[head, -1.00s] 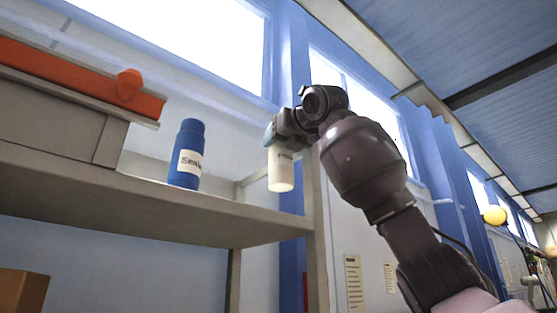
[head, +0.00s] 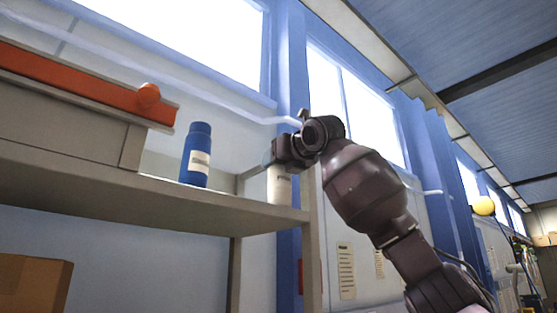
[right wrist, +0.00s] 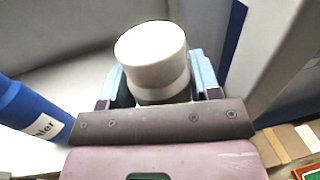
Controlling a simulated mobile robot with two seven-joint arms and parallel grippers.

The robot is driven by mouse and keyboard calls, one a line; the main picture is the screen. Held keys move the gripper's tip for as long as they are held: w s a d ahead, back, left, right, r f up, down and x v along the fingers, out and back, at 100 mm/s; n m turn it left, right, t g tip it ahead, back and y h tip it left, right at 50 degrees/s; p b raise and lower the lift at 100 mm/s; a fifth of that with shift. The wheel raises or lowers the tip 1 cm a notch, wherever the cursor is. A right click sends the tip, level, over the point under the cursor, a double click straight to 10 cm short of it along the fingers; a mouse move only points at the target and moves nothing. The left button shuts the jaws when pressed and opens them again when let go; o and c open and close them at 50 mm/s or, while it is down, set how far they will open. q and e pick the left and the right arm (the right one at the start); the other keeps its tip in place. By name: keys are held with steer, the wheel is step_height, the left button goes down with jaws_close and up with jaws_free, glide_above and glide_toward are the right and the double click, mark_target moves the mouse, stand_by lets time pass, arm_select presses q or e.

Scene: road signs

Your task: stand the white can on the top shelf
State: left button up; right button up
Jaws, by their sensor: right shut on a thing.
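The white can (head: 279,186) is upright at the right end of the top shelf (head: 120,192). My right gripper (head: 277,158) is shut on its upper part. The can's lower end meets the shelf's front edge in the head view, and I cannot tell whether its base touches the shelf. In the right wrist view the can (right wrist: 152,58) sits between the two pale blue fingers of the right gripper (right wrist: 160,82). My left gripper is not in view.
A blue bottle (head: 196,156) with a white label stands on the shelf left of the can, with a clear gap between. A grey box with an orange rail (head: 90,92) is farther left. A shelf post (head: 311,240) rises close to the can. A cardboard box (head: 35,284) is below.

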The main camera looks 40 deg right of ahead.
steer(key=shift+w+d+f, duration=0.1)
steer(key=shift+w+d, duration=0.1)
steer(key=o, duration=1.2)
steer(key=shift+f, duration=0.15)
steer(key=shift+a, duration=0.1)
steer(key=s+b, duration=0.1)
steer(key=s, duration=0.7)
steer(key=s+a+b, duration=0.1)
steer(key=s, duration=0.3)
steer(key=shift+b, duration=0.35)
